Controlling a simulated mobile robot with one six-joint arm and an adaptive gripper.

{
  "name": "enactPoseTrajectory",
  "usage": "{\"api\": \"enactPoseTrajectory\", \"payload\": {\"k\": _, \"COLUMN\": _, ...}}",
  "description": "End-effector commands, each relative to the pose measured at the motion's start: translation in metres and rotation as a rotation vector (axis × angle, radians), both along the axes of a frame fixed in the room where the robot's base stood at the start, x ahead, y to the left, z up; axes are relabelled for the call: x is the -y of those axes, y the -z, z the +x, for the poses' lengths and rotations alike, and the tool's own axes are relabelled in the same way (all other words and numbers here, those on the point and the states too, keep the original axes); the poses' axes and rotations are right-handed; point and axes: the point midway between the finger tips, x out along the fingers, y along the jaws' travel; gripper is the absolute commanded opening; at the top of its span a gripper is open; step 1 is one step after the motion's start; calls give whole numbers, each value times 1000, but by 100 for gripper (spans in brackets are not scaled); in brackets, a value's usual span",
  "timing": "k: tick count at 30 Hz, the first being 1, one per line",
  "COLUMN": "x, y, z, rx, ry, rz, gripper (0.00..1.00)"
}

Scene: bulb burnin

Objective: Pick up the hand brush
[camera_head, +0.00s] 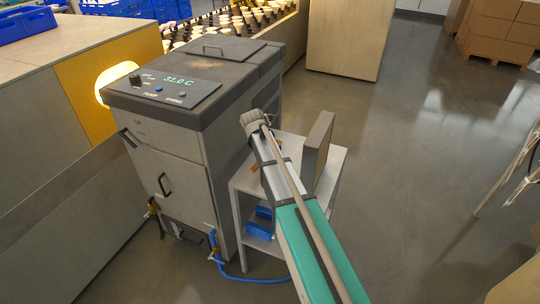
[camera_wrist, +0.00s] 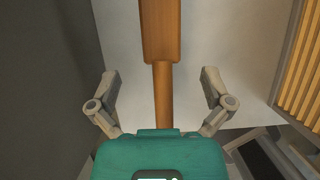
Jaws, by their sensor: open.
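The hand brush (camera_wrist: 161,32) shows in the wrist view as a brown wooden piece, wide at the top of the picture and narrowing to a thin handle (camera_wrist: 162,92) towards my palm. It lies over a pale grey surface. My gripper (camera_wrist: 160,78) is open, with one finger on each side of the thin handle and a clear gap to both. The handle's near end is hidden behind the green gripper body, and the brush's far end is out of frame.
A small grey side table (camera_head: 245,183) stands beside a grey machine (camera_head: 170,150) reading 31.0 C. An upright grey panel (camera_head: 318,150) stands on the table, close right of my arm. A yellow-slatted thing (camera_wrist: 303,65) is at right in the wrist view. Open floor (camera_head: 430,180) lies right.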

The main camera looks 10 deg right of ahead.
Motion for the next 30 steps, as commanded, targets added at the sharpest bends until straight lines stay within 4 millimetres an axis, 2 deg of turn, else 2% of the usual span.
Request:
{"api": "enactPoseTrajectory", "payload": {"k": 18, "x": 12, "y": 43, "z": 12, "rx": 0, "ry": 2, "rz": 1, "gripper": 100}}
{"api": "enactPoseTrajectory", "payload": {"k": 30, "x": 14, "y": 46, "z": 13, "rx": 0, "ry": 2, "rz": 1, "gripper": 100}}
